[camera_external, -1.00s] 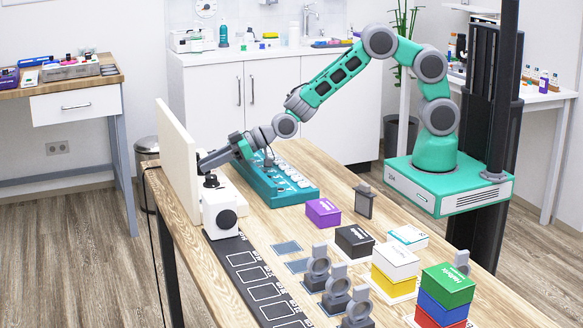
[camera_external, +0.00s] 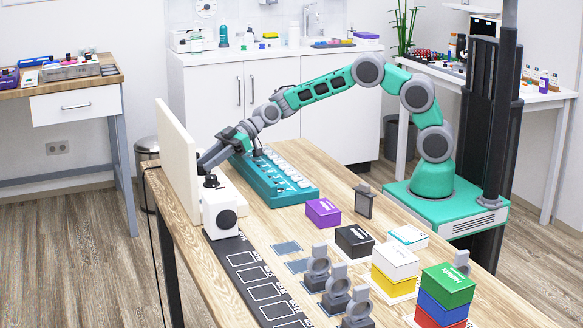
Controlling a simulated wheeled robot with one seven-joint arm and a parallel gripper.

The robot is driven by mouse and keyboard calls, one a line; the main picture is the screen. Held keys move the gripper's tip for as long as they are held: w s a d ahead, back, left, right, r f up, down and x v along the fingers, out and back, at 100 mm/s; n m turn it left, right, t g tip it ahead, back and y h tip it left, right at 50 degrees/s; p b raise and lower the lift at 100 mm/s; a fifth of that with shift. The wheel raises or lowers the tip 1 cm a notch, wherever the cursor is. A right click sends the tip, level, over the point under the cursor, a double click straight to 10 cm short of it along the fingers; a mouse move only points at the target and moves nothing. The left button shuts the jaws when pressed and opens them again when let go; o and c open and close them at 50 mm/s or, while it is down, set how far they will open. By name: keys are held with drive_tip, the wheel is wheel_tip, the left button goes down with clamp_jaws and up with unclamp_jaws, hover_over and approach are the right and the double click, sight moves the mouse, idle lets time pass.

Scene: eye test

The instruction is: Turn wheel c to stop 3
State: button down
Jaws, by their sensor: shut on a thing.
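My gripper (camera_external: 210,158) is at the end of the arm, low beside the pale upright panel (camera_external: 178,155) at the table's far left end. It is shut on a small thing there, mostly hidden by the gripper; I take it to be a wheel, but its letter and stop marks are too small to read. A white unit (camera_external: 220,210) with dark round knobs stands just in front of the gripper. A long teal unit (camera_external: 285,190) with a row of pale pieces on top lies right of the panel, under my arm.
Nearer on the table are a purple box (camera_external: 323,212), a black box (camera_external: 354,241), stacked coloured boxes (camera_external: 446,297) and several grey ring-topped stands (camera_external: 336,292). A dark strip with outlined squares (camera_external: 268,292) runs along the left edge.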

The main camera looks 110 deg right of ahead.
drive_tip(key=shift+d+n+g+y, duration=0.2)
drive_tip(key=shift+n+g+y, duration=0.3)
drive_tip(key=shift+n+y, duration=0.5)
drive_tip(key=c, duration=1.1)
unclamp_jaws()
drive_tip(key=shift+w, duration=0.1)
drive_tip(key=shift+o, duration=0.2)
drive_tip(key=v, duration=0.7)
drive_tip(key=shift+s+d+r, duration=0.1)
drive_tip(key=shift+s+d, duration=0.15)
drive_tip(key=shift+s, duration=0.05)
